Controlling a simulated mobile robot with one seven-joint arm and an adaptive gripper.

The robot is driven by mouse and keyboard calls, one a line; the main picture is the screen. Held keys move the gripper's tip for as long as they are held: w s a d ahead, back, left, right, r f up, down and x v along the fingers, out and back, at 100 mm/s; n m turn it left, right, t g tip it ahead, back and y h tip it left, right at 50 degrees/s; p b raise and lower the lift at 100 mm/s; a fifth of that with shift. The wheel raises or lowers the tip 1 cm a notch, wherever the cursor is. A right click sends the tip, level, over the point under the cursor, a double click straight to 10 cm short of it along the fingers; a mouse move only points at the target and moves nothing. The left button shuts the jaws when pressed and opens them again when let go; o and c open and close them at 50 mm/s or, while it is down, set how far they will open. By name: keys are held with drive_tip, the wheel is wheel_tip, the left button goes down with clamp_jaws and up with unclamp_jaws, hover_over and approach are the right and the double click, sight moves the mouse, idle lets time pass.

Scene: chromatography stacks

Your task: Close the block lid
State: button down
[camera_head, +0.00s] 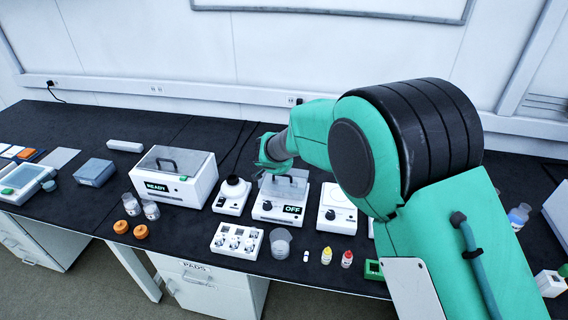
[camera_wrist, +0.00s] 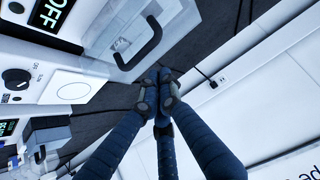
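The block (camera_head: 268,209) is a white unit with a dark "OFF" display, at the middle of the bench in the head view. Its clear lid (camera_head: 290,186) with a dark handle is at its rear and looks raised, though the exact angle is hard to tell. The wrist view shows the lid (camera_wrist: 183,22) and its black handle (camera_wrist: 150,45) close up. My gripper (camera_wrist: 160,77) has its dark fingers drawn together at the tips, with nothing seen between them. The tips show beside the handle; contact cannot be told. In the head view, my arm's end is behind the lid.
A white box (camera_head: 196,190) reading "READY" and a small white unit (camera_head: 231,196) stand left of the block. A white dial unit (camera_head: 336,213) is close on its right. Vials, a beaker (camera_head: 281,243) and a white rack (camera_head: 237,241) stand in front. The wall is behind.

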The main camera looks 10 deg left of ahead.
drive_tip(key=shift+s+f+t, duration=0.3)
drive_tip(key=shift+s+t, duration=0.15)
drive_tip(key=shift+t, duration=0.05)
drive_tip(key=shift+s+f, duration=0.7)
drive_tip(key=shift+s, duration=0.15)
drive_tip(key=shift+s+d+f, duration=0.1)
drive_tip(key=shift+s+f, duration=0.3)
drive_tip(key=shift+f, duration=0.15)
drive_tip(key=shift+s+d+f, duration=0.1)
drive_tip(key=shift+s+f, duration=0.25)
drive_tip(key=shift+f, duration=0.3)
wheel_tip(320, 180, up, 5)
drive_tip(key=w, duration=0.1)
approach(285, 180)
drive_tip(key=s+f, duration=0.2)
drive_tip(key=shift+s+a+f, duration=0.15)
drive_tip(key=shift+s+a, duration=0.05)
drive_tip(key=shift+s, duration=0.35)
drive_tip(key=shift+s+a+f, duration=0.15)
drive_tip(key=shift+s, duration=0.4)
